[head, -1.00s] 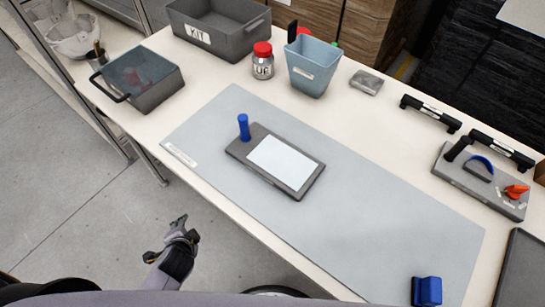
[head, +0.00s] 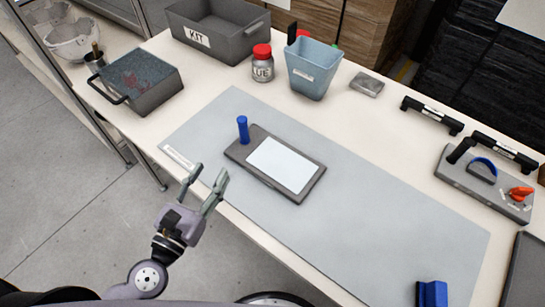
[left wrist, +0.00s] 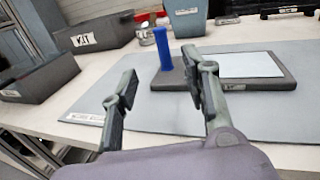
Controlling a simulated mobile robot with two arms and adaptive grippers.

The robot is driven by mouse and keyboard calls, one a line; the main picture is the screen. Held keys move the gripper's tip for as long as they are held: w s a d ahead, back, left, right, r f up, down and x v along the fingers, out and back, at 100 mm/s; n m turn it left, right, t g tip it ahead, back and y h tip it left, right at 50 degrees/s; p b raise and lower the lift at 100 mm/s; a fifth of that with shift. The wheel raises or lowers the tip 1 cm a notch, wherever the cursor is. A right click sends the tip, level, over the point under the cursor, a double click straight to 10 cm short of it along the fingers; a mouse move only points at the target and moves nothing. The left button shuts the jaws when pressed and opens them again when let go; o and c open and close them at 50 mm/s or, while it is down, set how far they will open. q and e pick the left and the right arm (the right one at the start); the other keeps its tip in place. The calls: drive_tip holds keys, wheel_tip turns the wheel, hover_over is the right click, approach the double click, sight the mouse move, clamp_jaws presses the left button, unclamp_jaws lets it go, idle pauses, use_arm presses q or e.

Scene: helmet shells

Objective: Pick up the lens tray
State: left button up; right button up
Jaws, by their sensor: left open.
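A flat dark grey tray with a white panel (head: 283,164) and an upright blue post-like handle (head: 242,130) at its left end lies on the grey mat; it looks like the lens tray. It also shows in the left wrist view (left wrist: 285,83), the blue handle (left wrist: 163,48) standing beyond my fingers. My left gripper (head: 208,172) is open and empty at the table's front edge, nearer to me than the tray and apart from it. In the left wrist view its two fingers (left wrist: 159,66) are spread. My right gripper is not in view.
A fixture board (head: 460,182) and a blue block (head: 432,293) are at right.

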use_arm(q)
drive_tip(key=p, duration=0.5)
approach(240, 126)
drive_tip(key=x, duration=0.5)
drive_tip(key=shift+d+r, duration=0.2)
drive_tip(key=shift+f+p+x, duration=0.2)
drive_tip(key=shift+p+x, duration=0.15)
drive_tip(key=shift+x, duration=2.8)
drive_tip(key=shift+a, duration=0.15)
drive_tip(key=shift+c, duration=0.6)
clamp_jaws()
